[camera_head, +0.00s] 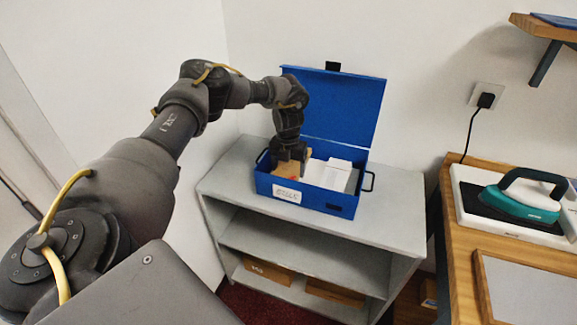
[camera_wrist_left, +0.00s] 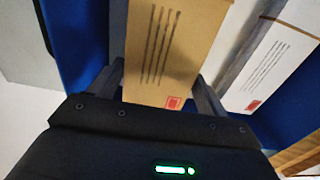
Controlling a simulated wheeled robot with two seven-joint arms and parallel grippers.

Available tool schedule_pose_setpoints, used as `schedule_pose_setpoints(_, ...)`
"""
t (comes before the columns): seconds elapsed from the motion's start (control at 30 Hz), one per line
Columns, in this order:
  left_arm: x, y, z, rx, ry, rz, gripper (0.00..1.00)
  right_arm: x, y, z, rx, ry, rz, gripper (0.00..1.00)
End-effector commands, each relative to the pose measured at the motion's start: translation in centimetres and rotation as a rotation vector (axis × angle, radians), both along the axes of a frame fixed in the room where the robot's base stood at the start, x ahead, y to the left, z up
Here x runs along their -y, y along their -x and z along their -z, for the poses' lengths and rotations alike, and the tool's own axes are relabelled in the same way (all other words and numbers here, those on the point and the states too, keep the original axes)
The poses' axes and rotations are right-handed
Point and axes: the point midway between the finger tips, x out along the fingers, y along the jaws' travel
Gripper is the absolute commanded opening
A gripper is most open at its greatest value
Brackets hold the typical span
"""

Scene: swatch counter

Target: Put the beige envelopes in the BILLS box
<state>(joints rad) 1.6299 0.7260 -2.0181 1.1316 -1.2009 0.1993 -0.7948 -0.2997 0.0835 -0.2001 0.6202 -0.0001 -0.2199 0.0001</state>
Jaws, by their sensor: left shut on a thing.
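The blue BILLS box (camera_head: 336,199) stands on the grey shelf unit with its lid open at the back and a white label in front. My left gripper (camera_head: 291,160) reaches down into its left part. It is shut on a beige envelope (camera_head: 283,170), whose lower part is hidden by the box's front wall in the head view. In the left wrist view the beige envelope (camera_wrist_left: 172,45), with dark address lines and a red stamp, lies between the two fingers. White envelopes (camera_head: 335,172) stand in the right part of the box. My right gripper is not in view.
The grey shelf unit (camera_head: 385,222) has bare top around the box and brown cartons (camera_head: 268,271) on its lower shelf. A wooden counter (camera_head: 449,215) at right holds a teal iron (camera_head: 527,197). The lid (camera_head: 345,108) rises behind my gripper.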

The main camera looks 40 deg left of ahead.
Motion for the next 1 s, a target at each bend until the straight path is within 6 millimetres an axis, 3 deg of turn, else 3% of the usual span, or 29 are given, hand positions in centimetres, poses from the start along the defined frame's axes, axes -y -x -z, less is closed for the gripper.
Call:
schedule_pose_setpoints(0.23,0.0,0.0,0.4,0.001,0.0,0.0,0.53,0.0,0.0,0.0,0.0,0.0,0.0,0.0)
schedule_pose_setpoints(0.27,0.0,0.0,0.5,0.001,0.0,0.0,0.79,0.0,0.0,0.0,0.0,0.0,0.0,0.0)
schedule_pose_setpoints(0.4,0.0,0.0,0.5,0.001,0.0,0.0,0.97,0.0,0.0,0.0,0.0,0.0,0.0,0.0)
schedule_pose_setpoints(0.77,0.0,0.0,0.0,0.001,0.0,0.001,0.98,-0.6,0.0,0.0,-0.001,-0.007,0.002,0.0)
schedule_pose_setpoints(1.0,0.0,-0.1,-3.8,0.006,0.001,0.0,0.98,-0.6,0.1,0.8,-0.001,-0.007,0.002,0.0)
